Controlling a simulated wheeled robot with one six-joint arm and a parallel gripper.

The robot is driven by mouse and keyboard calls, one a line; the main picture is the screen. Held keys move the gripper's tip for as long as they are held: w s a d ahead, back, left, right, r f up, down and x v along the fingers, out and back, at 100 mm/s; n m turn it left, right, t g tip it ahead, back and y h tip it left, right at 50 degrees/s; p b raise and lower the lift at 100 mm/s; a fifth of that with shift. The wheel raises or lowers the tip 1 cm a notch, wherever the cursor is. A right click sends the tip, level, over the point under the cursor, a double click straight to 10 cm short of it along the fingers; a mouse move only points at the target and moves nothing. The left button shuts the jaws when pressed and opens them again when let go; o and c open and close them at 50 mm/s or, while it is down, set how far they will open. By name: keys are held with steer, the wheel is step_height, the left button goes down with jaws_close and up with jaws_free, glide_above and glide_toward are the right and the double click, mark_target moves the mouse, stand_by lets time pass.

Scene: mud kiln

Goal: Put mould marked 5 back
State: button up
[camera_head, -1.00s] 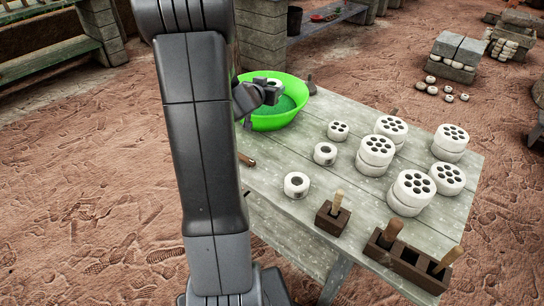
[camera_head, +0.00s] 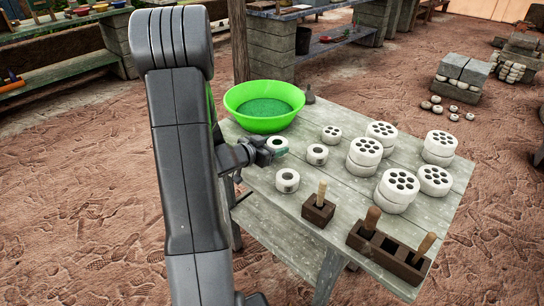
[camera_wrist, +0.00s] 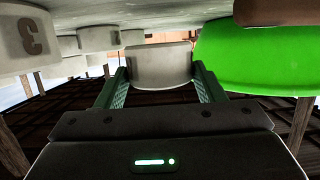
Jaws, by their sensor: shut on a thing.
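My gripper (camera_head: 268,150) is shut on a white ring-shaped mould (camera_head: 277,143), low at the table's left edge, just in front of the green basin. The mould also shows between the fingers in the wrist view (camera_wrist: 160,64), which is upside down. Its visible side is plain, and I cannot read a number on it. I cannot tell whether it touches the table. Another ring (camera_head: 317,155) stands to the right of the held one.
The green basin (camera_head: 250,120) stands at the table's back left. Several white cylinders with holes (camera_head: 398,184) crowd the table's (camera_head: 325,180) right half. A small brown block (camera_head: 318,211) and a long brown holder (camera_head: 374,248), both with wooden handles, stand along the front.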

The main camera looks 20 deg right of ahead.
steer(key=shift+f+b, duration=0.35)
steer(key=shift+f, duration=1.15)
steer(key=shift+f, duration=0.1)
steer(key=o, duration=1.1)
steer(key=shift+a+r, duration=0.2)
steer(key=p+v, duration=0.1)
steer(key=v, duration=1)
steer(key=shift+s+a+r, duration=0.1)
steer(key=shift+s+a, duration=0.05)
steer(key=shift+a, duration=0.1)
